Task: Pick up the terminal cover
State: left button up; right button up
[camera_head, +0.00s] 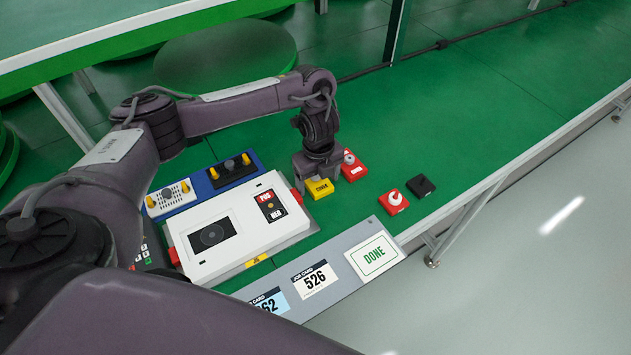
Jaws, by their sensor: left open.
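A small yellow block (320,189) with dark lettering that seems to read "COVER" lies on the green table, right of the white device; it looks like the terminal cover. My left gripper (318,176) points down over it with its fingers open. The fingers appear to be on either side of the block; whether they touch it cannot be told. The gripper hides the block's far part. My right gripper is not in view.
A red block (353,169) sits close to the gripper's right. Another red block (393,203) and a black block (421,186) lie further right. The white device (240,250) stands left, and a grey card strip (340,290) runs along the front edge. The green table beyond is clear.

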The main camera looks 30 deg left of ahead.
pick_arm(q)
jog(key=c, duration=1.1)
jog(key=shift+w+r, duration=0.1)
jog(key=shift+r, duration=0.05)
